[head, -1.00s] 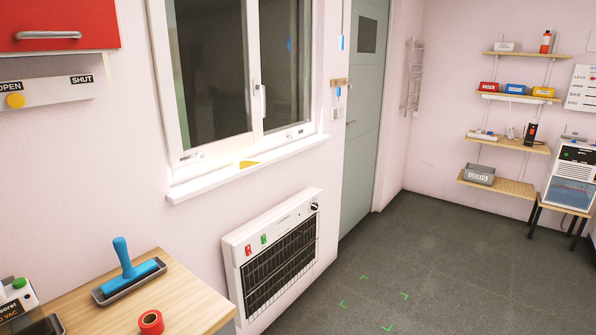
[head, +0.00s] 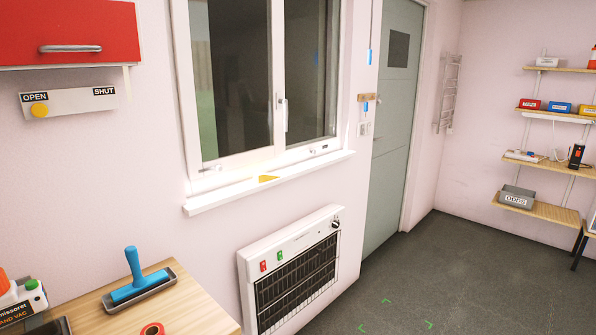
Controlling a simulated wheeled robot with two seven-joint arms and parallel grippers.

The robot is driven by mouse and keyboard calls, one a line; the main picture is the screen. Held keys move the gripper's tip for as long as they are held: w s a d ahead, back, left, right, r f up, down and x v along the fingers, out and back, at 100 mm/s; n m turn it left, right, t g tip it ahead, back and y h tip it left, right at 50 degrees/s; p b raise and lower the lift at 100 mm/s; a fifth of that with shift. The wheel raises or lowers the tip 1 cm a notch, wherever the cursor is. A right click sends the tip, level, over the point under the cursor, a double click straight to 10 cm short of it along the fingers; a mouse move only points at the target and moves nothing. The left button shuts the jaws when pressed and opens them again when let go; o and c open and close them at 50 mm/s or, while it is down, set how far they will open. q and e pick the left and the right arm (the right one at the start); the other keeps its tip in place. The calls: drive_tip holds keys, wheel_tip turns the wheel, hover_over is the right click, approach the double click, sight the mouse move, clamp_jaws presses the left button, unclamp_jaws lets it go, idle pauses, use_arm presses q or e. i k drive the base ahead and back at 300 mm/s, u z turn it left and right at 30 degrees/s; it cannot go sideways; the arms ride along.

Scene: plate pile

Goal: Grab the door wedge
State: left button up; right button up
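A small flat orange-yellow wedge-shaped piece (head: 268,178), which looks like the door wedge, lies on the white window sill (head: 225,196) below the closed window. Nothing touches it. Neither of my grippers shows in the head view, so their state is hidden.
A wooden worktop (head: 190,305) at the lower left holds a blue-handled roller in a tray (head: 140,285) and a red tape roll (head: 152,329). A white heater (head: 292,270) hangs below the sill. A grey door (head: 395,130) stands right of the window. The floor (head: 440,275) there is clear.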

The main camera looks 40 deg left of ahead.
sight(259, 178)
drive_tip(key=u, duration=0.05)
drive_tip(key=i, duration=1.95)
drive_tip(key=u, duration=1.35)
drive_tip(key=i, duration=1.05)
drive_tip(key=u, duration=1.15)
